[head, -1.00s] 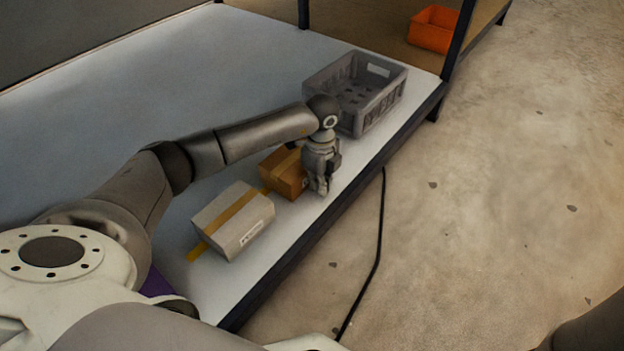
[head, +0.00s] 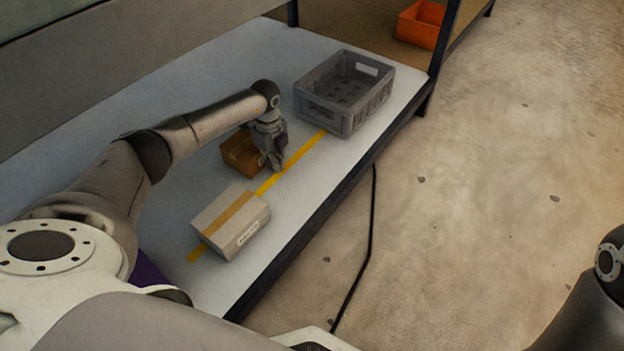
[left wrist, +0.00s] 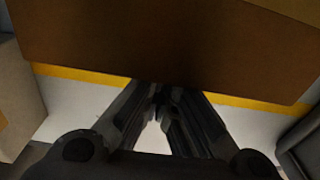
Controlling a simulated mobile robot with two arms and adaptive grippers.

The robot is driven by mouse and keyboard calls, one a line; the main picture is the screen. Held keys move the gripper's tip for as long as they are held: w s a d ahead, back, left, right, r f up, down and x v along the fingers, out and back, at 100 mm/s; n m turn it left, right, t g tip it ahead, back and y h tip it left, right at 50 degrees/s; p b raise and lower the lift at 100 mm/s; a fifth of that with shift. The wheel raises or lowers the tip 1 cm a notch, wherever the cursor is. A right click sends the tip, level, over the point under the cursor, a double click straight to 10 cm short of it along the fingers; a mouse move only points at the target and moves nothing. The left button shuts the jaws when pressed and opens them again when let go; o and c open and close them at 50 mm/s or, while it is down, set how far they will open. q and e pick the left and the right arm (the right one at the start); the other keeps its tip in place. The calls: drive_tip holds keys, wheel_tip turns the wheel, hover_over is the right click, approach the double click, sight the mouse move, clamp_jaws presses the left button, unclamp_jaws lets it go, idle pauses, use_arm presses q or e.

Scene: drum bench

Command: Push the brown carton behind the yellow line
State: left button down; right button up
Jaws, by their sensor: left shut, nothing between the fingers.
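The brown carton (head: 237,150) sits on the bench top, on the back side of the yellow line (head: 292,160). A strip of bare white bench shows between the line and the front edge. My left gripper (head: 276,166) is shut and empty, at the carton's front side, its fingers pointing down. In the left wrist view the carton (left wrist: 170,45) fills the top, with the yellow line (left wrist: 245,103) showing along its lower edge. The fingertips (left wrist: 160,88) are against or very near the carton; contact is hard to tell. My right gripper is out of view.
A pale taped carton (head: 230,222) stands over the line, nearer me. A grey crate (head: 342,92) stands at the line's far end. An orange bin (head: 420,24) is on another shelf. Bench space behind the brown carton is clear.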

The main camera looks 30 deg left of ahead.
use_arm(q)
drive_tip(key=shift+a, duration=0.35)
drive_tip(key=shift+r, duration=0.1)
wheel_tip(320, 180, up, 12)
idle(0.4)
